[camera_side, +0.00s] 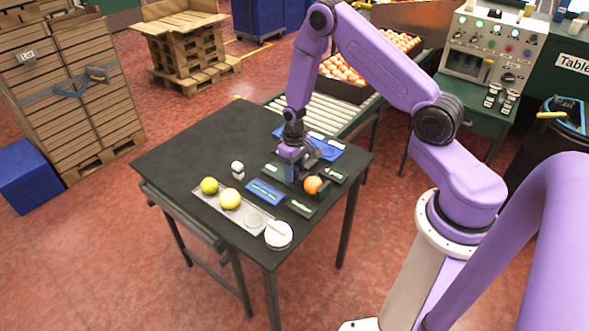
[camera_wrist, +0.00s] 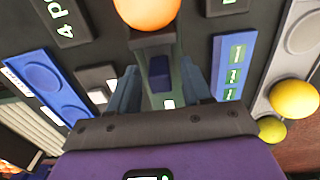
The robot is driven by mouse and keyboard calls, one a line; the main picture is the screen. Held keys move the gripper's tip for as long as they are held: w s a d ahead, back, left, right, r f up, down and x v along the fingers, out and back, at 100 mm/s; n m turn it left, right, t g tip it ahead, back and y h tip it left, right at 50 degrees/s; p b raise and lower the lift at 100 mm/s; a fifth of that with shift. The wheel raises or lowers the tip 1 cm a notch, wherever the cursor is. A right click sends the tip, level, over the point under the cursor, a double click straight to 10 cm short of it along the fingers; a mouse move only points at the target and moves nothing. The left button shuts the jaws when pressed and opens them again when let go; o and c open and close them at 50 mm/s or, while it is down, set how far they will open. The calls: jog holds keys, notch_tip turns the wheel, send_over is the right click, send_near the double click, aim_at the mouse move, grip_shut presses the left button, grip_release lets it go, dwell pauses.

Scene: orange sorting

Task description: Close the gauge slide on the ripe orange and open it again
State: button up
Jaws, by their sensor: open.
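The ripe orange (camera_side: 313,185) sits at the gauge on the black table, just right of my gripper (camera_side: 291,172) in the side view. In the wrist view the orange (camera_wrist: 148,8) is cut off at the top edge, beyond a grey block. A dark blue upright block (camera_wrist: 160,72), which looks like the gauge slide's handle, stands between the fingers of my gripper (camera_wrist: 160,88). The fingers are apart, one on each side of it, and I see a gap on both sides. In the side view my gripper hides most of the slide.
A white round item (camera_side: 279,235) stands at the front corner, a small white item (camera_side: 238,170) behind. Blue trays (camera_side: 327,149) and labelled plates (camera_side: 264,192) surround the gauge. The table's left is clear.

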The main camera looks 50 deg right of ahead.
aim_at(280, 173)
jog(key=shift+f, duration=0.1)
grip_shut()
jog(key=shift+w, duration=2.95)
jog(key=shift+c, duration=0.5)
grip_release()
jog(key=shift+w, duration=0.1)
jog(key=shift+o, duration=0.5)
notch_tip(280, 173, up, 18)
jog(key=shift+f, duration=0.25)
